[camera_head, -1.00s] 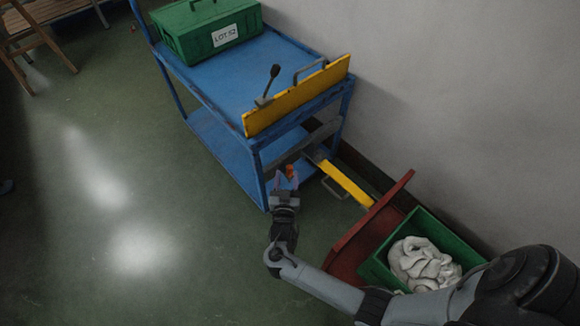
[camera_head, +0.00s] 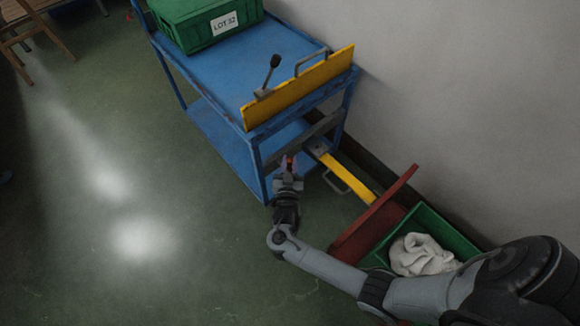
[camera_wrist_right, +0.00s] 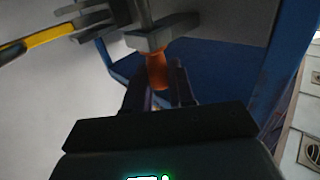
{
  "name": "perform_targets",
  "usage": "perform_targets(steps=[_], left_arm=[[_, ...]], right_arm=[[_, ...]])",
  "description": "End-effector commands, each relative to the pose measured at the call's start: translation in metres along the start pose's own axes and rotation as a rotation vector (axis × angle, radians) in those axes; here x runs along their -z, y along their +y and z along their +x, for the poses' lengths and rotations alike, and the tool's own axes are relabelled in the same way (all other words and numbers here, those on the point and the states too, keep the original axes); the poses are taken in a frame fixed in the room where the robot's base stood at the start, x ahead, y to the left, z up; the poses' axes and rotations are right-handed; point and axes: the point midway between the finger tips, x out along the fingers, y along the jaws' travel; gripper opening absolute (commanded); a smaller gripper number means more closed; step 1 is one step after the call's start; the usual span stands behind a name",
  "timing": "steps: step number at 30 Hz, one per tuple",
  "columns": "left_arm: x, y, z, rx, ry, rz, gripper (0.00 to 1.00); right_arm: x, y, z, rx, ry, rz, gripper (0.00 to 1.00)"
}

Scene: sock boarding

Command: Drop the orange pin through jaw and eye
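The orange pin (camera_wrist_right: 157,68) shows its orange end between the two dark fingers of my right gripper (camera_wrist_right: 160,92), which look shut on it. In the head view the pin is a small orange spot (camera_head: 289,161) at the tip of my right gripper (camera_head: 288,175), beside the blue cart's near end. A grey jaw-like block (camera_wrist_right: 165,32) sits just beyond the pin in the wrist view; I cannot tell whether they touch. The yellow bar (camera_head: 346,175) ends in a grey plate (camera_head: 317,148) near the cart; its eye is not clear. My left gripper is not in view.
A dark red panel (camera_head: 372,225) and a green crate (camera_head: 448,229) with white cloth stand at right. Floor at left is open.

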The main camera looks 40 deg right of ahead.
Motion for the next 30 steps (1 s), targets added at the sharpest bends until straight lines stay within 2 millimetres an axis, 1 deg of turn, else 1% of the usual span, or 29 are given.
perform_targets(steps=[1,3,4,13,17,20,23,26,30], left_arm=[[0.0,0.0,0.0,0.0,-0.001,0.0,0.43],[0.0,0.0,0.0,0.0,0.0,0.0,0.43],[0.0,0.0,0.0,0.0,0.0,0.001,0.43],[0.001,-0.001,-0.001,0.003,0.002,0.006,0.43],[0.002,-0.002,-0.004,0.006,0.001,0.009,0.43],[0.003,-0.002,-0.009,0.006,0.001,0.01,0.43],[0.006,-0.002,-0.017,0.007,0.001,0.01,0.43],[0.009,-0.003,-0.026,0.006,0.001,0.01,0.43],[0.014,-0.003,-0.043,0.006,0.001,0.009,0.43]], right_arm=[[0.0,0.0,0.001,0.0,0.001,0.0,0.13],[0.001,0.0,0.001,0.0,0.001,0.0,0.02],[0.001,0.0,0.001,-0.001,0.001,0.0,0.0],[0.002,0.0,0.001,-0.001,0.003,0.001,0.0],[0.007,0.0,0.001,-0.001,0.002,0.002,0.0],[0.014,0.0,0.001,-0.001,0.002,0.002,0.0],[0.025,0.0,0.001,-0.001,0.003,0.002,0.0],[0.04,0.0,0.001,-0.001,0.003,0.003,0.0],[0.065,0.0,0.001,-0.002,0.004,0.004,0.0]])
